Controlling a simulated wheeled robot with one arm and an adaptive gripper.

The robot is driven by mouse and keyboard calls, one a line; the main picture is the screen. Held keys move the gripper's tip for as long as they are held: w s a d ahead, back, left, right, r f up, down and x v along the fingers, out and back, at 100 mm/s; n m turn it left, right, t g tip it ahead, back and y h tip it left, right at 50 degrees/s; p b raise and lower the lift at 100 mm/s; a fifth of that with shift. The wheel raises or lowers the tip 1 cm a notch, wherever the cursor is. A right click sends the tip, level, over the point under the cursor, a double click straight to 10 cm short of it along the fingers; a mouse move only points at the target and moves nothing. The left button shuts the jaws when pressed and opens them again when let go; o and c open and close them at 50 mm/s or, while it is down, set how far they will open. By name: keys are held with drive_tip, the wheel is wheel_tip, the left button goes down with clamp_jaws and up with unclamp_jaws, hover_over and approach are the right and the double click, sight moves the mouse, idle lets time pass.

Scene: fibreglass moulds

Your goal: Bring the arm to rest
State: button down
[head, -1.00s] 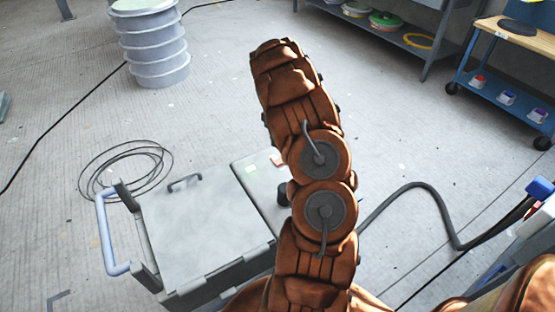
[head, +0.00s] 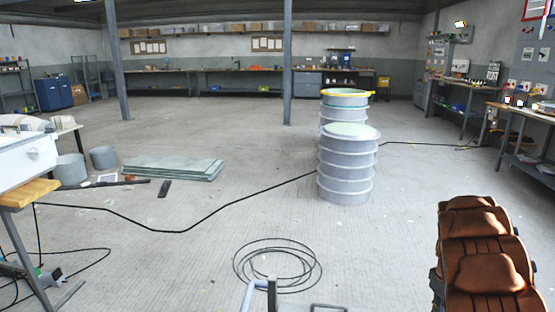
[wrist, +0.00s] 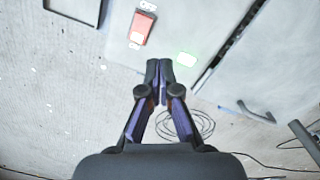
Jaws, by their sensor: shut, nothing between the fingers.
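My gripper (wrist: 159,68) shows in the wrist view with its two dark fingertips together and nothing between them. In the head view only my arm's brown-covered upper part shows at the lower right, and the gripper is out of frame.
Stacked grey ringed drums (head: 346,170) stand mid-floor. A coiled black cable (head: 277,265) lies in front, with a long cable across the floor. Flat greenish sheets (head: 173,168) lie at left. Workbenches line the walls. Open floor lies between.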

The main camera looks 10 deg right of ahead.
drive_tip(key=s+a+r+m, duration=0.1)
drive_tip(key=s+a+r, duration=0.25)
drive_tip(key=a, duration=0.35)
drive_tip(key=s+a+r+g, duration=0.1)
drive_tip(key=s+a+r, duration=0.2)
drive_tip(key=a+r, duration=0.3)
drive_tip(key=s+a+r+m, duration=0.1)
drive_tip(key=s+a+r, duration=0.25)
drive_tip(key=a, duration=0.55)
drive_tip(key=s+a+r+g, duration=0.1)
drive_tip(key=s+a+r, duration=0.1)
drive_tip(key=s+a, duration=1.45)
wheel_tip(320, 180, up, 21)
drive_tip(key=s+d+p, duration=0.1)
drive_tip(key=s+p, duration=0.1)
drive_tip(key=p, duration=1.7)
drive_tip(key=shift+s+d+r+t+p, duration=0.15)
drive_tip(key=shift+s+d+t+p, duration=0.15)
drive_tip(key=shift+t+p, duration=0.1)
